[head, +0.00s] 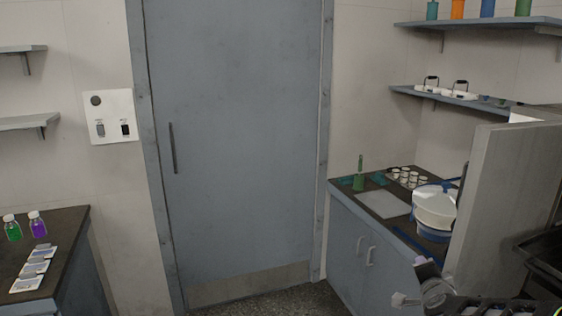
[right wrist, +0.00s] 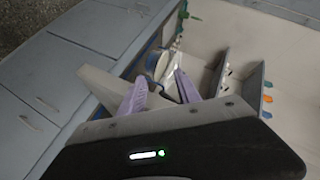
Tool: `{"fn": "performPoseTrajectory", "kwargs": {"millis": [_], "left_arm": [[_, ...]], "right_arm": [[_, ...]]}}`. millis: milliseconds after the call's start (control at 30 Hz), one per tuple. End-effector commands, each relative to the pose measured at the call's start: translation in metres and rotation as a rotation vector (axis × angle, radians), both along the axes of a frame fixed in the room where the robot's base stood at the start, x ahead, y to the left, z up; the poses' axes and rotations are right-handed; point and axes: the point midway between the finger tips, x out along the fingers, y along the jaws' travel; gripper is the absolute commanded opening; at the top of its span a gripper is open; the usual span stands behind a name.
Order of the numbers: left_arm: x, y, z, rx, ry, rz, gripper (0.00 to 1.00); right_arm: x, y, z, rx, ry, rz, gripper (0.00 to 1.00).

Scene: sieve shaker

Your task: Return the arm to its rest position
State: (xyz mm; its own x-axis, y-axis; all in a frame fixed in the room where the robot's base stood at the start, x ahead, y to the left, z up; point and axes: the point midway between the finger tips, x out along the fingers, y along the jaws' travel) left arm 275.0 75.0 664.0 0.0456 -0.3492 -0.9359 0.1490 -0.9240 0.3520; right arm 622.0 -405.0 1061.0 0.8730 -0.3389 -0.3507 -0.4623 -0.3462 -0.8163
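My right arm comes in at the lower right of the head view. Its gripper (head: 410,281) is in front of the cabinet, below the counter's edge. In the right wrist view the pale purple fingers of this gripper (right wrist: 162,85) stand apart, with nothing seen held between them. A white and blue round vessel (head: 435,208) stands on the right counter, apart from the gripper; part of it also shows beyond the fingers in the right wrist view (right wrist: 153,63). My left arm and gripper are not in view.
A grey upright panel (head: 502,205) stands right of the vessel, close to my right arm. The right counter (head: 345,185) holds a white board (head: 383,204) and several small cups (head: 408,177). A closed door (head: 235,140) is in the middle. A left counter (head: 68,230) holds bottles.

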Motion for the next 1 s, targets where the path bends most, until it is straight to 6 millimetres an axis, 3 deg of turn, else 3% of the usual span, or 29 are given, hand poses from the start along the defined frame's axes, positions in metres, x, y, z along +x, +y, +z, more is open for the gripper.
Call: {"fn": "performPoseTrajectory", "kwargs": {"millis": [33,100,267,367,500,633,800,900,1000], "left_arm": [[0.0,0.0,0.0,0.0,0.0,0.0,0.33],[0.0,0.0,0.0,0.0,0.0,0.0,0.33],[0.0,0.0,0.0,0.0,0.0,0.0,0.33],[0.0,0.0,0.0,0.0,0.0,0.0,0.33],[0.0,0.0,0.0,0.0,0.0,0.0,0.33],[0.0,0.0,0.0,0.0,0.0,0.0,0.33],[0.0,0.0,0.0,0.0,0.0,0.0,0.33],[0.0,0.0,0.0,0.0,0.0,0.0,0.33],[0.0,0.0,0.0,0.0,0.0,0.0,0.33]], "right_arm": [[-0.003,0.021,-0.037,-0.014,0.075,0.075,0.39],[-0.012,0.05,-0.085,-0.041,0.175,0.184,0.39],[-0.052,0.121,-0.183,-0.086,0.379,0.444,0.39],[-0.089,0.166,-0.238,-0.1,0.493,0.608,0.39],[-0.159,0.226,-0.303,-0.099,0.646,0.834,0.39],[-0.235,0.272,-0.35,-0.077,0.784,1.021,0.39],[-0.319,0.305,-0.387,-0.062,0.937,1.182,0.39],[-0.346,0.319,-0.398,-0.072,0.987,1.248,0.39],[-0.351,0.329,-0.398,-0.087,0.988,1.285,0.39]]}}
